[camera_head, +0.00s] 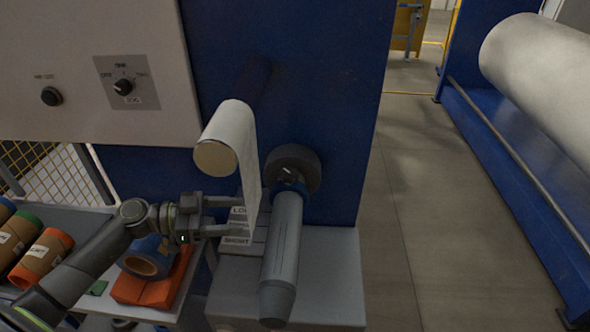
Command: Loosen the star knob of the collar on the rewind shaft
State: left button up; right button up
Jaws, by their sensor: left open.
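The rewind shaft (283,245) is a grey cylinder with a tapered tip, sticking out toward me from the blue machine panel. A dark round collar-like part (309,168) sits at its base, with a small pale mark on its face and a blue ring (290,187) in front of it. I cannot make out the star knob clearly. My left gripper (239,216) is open and empty, left of the shaft, its fingers pointing right toward it. Its fingertips are by the hanging white web and apart from the shaft. My right gripper is not in view.
A white roller (215,157) with a hanging white web (246,165) is above my left gripper. A grey cabinet (335,270) stands below the shaft. Cores and an orange block (146,291) lie on a shelf at left. The floor (430,220) at right is clear.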

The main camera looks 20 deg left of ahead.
pick_arm(q)
jog(key=w+a+r+n+t, duration=0.1)
jog(key=w+a+r+t, duration=0.1)
jog(key=w+a+r, duration=0.2)
jog(key=p, duration=0.9)
send_near(297, 171)
jog(key=x, duration=0.9)
jog(key=shift+w+f, duration=0.1)
jog(key=shift+f, duration=0.1)
jog(key=shift+w+d+f, duration=0.15)
jog(key=shift+w+d, duration=0.1)
jog(key=shift+d, duration=0.15)
jog(key=c, duration=1)
